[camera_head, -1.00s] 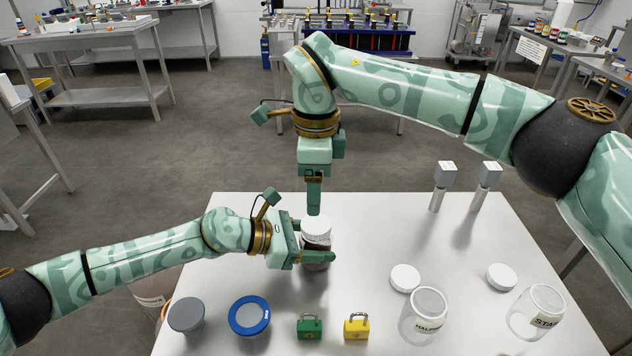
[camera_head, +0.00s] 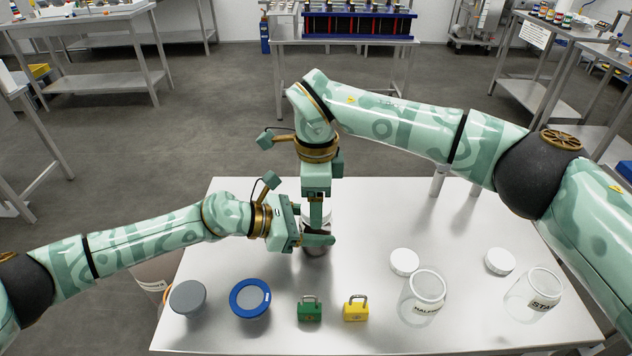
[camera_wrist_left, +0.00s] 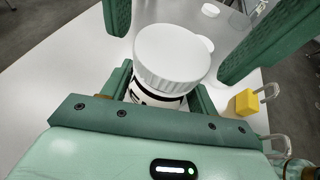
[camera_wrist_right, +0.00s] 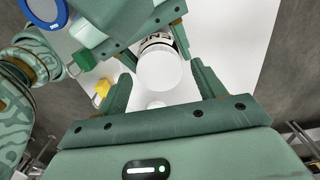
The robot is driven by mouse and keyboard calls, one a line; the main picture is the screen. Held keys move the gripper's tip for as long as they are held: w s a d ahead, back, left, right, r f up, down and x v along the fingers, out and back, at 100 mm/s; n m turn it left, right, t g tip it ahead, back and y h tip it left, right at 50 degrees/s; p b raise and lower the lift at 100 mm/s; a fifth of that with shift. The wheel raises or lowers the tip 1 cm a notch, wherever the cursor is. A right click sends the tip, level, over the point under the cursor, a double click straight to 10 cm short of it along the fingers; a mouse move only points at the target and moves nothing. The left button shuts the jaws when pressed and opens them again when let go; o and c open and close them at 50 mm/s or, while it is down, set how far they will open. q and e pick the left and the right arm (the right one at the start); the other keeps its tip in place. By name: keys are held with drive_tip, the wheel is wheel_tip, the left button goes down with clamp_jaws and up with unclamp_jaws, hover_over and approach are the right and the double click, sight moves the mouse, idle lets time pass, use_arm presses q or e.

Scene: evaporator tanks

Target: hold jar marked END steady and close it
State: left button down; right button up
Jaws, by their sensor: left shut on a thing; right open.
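The jar marked END (camera_head: 316,250) stands upright near the table's left-middle, mostly hidden by my grippers in the head view. My left gripper (camera_head: 318,239) is shut around the jar's side. In the left wrist view, a ribbed white lid (camera_wrist_left: 172,58) sits on top of the jar; I cannot tell whether it is tight. My right gripper (camera_head: 316,220) points down over the jar. In the right wrist view its open fingers stand on either side of the lid (camera_wrist_right: 160,70), with gaps visible, and the END label (camera_wrist_right: 157,40) shows beyond it.

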drive_tip(key=shift+f, duration=0.4)
drive_tip(key=c, duration=1)
drive_tip(key=m, duration=0.9)
drive_tip(key=shift+m, duration=0.4)
drive_tip(key=o, duration=1)
drive_tip(key=shift+c, duration=0.2)
drive_tip(key=shift+o, duration=0.5)
